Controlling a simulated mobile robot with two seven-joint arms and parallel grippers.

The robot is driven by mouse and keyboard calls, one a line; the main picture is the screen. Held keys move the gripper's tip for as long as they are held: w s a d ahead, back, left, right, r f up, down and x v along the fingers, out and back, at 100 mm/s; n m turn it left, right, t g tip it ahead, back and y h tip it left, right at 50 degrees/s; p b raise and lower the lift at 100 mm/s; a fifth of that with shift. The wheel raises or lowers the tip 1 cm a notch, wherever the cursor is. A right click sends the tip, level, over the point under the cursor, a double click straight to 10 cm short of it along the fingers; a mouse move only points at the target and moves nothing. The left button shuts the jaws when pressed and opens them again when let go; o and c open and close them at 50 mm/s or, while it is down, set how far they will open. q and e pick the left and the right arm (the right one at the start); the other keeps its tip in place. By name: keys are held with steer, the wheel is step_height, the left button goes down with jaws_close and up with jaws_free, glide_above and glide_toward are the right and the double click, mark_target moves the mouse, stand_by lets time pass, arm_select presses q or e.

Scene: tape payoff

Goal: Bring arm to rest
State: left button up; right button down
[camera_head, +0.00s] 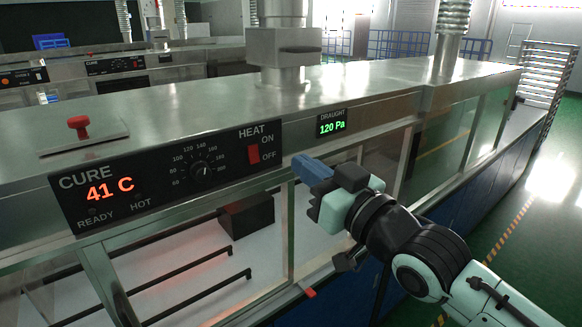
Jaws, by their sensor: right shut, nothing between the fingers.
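My right gripper (300,163) is in front of the machine, its blue fingers together and empty. The fingers point left and up toward the red heat switch (254,154), just right of it and below the draught display (332,124). I cannot tell whether they touch the machine's front. My right arm (425,262) comes in from the lower right. The cure panel (140,187) reads 41 C, with a black dial (203,171). My left gripper is not in view.
The metal machine (380,84) with glass-fronted chambers fills the middle. A red knob (77,127) stands on its top at the left. Dark rails (190,270) lie inside the chamber. Green floor (510,215) is open at the right, near a rack (548,75).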

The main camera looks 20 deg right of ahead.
steer(key=shift+s+d, duration=0.15)
steer(key=shift+s, duration=0.25)
